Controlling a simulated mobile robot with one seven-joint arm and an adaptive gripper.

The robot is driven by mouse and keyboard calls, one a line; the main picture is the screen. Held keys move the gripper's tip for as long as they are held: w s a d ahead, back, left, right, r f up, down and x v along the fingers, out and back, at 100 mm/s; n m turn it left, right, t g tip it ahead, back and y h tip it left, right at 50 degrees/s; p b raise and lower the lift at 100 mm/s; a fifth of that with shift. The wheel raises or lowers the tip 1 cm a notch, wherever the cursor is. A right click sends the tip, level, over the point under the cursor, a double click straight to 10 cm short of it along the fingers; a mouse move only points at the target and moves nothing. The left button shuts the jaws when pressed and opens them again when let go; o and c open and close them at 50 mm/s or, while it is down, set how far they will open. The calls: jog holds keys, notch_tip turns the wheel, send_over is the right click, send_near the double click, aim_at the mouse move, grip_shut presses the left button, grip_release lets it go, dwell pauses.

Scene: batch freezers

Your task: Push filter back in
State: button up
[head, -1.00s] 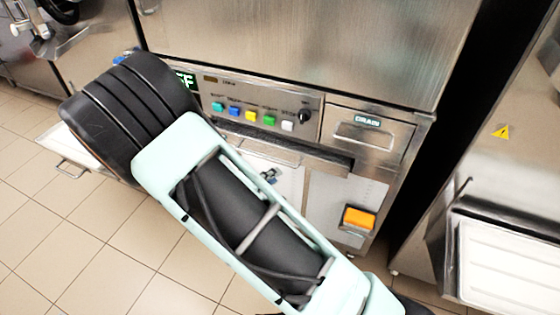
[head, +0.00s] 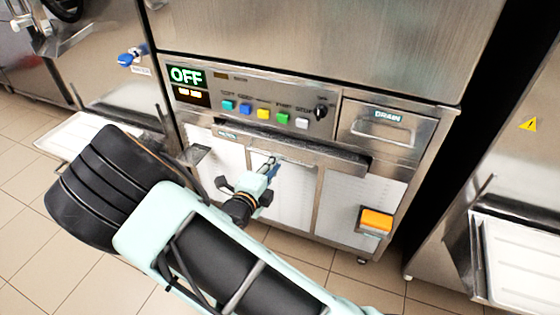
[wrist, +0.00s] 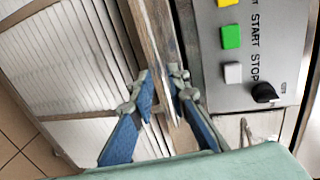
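The filter is probably the long, thin metal slab (head: 325,158) that juts out from the machine under the button panel, with a small label at its left end. It also shows in the wrist view as a long metal strip (wrist: 152,50) running between my fingers. My gripper (head: 270,164) is at the front edge of this slab, left of its middle. In the wrist view my gripper (wrist: 158,95) is open, with one blue-padded finger on each side of the strip. I cannot tell whether either finger touches it.
The button panel (head: 250,108) with its OFF display sits just above. The DRAIN drawer (head: 385,130) is to the right. White louvred panels (head: 340,205) are below, with an orange box (head: 375,221) at lower right. Another machine (head: 525,170) stands at the right.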

jog(key=shift+b+x, duration=0.45)
jog(key=shift+x, duration=1.65)
jog(key=shift+c, duration=0.4)
grip_shut()
